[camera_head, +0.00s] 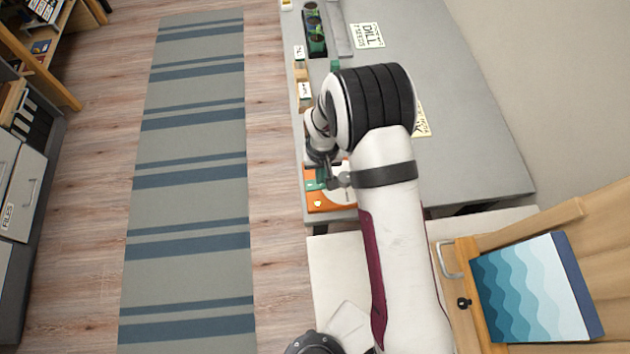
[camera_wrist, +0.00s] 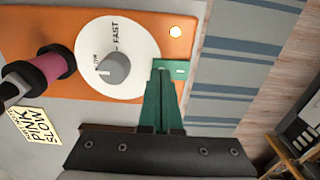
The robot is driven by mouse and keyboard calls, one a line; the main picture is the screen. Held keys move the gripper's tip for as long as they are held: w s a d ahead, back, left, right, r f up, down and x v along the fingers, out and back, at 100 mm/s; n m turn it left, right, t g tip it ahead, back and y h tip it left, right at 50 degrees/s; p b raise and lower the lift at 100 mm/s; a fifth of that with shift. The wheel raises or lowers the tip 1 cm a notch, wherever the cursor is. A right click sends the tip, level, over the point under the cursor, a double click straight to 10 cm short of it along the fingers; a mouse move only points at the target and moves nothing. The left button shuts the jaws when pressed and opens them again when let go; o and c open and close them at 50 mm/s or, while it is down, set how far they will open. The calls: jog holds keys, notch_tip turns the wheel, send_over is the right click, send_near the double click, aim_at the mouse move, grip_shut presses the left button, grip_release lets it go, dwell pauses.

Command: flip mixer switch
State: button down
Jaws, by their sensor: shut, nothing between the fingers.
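The mixer is an orange panel (camera_wrist: 215,20) with a white round dial (camera_wrist: 135,35) and a grey knob (camera_wrist: 113,68) at its middle. The dial reads FAST; a smaller label beside the knob is hard to read. In the head view the orange panel (camera_head: 325,206) lies at the near left end of the grey bench, partly hidden by my arm. My gripper (camera_wrist: 172,70) has green fingers, shut and empty, with the tips beside the dial's edge. The knob stands apart to their left. In the head view my gripper (camera_head: 320,178) is over the panel.
A pink cylinder with a dark end (camera_wrist: 50,68) and a yellow card reading PINK SLOW (camera_wrist: 33,128) are left of the dial. A pale hexagonal spot (camera_wrist: 176,32) is on the panel. Tags and pots (camera_head: 315,35) line the bench's left edge. A striped rug (camera_head: 190,150) lies on the floor.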

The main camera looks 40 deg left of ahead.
jog(key=shift+f, duration=0.5)
jog(key=shift+r, duration=3.5)
jog(key=d+r+m, duration=0.7)
jog(key=d+r, duration=1)
jog(key=d, duration=0.1)
jog(key=s+d+r+m+y, duration=0.1)
jog(key=s+d+r+m, duration=0.1)
jog(key=s+d, duration=0.3)
jog(key=s+d+r+m, duration=0.2)
jog(key=s+d+m, duration=0.3)
jog(key=s, duration=0.4)
jog(key=shift+s+d+r+m+y, duration=0.2)
jog(key=shift+d+r+m+y, duration=0.1)
jog(key=shift+d+r+y, duration=0.1)
